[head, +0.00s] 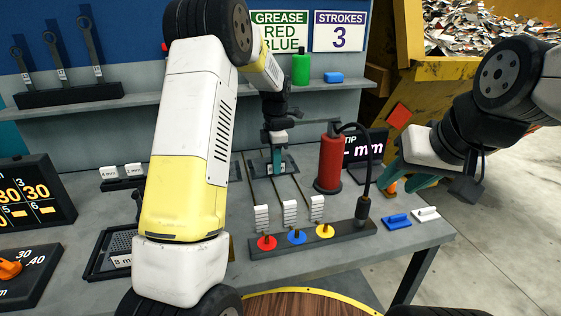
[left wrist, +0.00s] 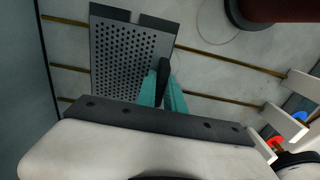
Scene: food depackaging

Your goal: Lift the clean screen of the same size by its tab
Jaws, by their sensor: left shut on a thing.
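My left gripper (head: 277,160) is over the back middle of the bench, with its teal fingers pointing down. In the left wrist view its fingers (left wrist: 163,92) are shut on the black upright tab (left wrist: 163,72) of a grey perforated screen (left wrist: 122,55). The screen also shows in the head view (head: 262,171), partly behind the gripper. I cannot tell whether it touches the bench. Another dark screen in a tray (head: 97,268), labelled "8 m", is at the front left, partly hidden by my left arm. My right gripper (head: 408,178) is at the right, its teal fingers apart and empty.
A red cylinder (head: 330,165) stands right of the held screen. A grey bar with red (head: 267,243), blue and yellow knobs lies in front. Blue (head: 397,221) and white pieces lie near the right edge. A lit number board (head: 30,195) stands at the left.

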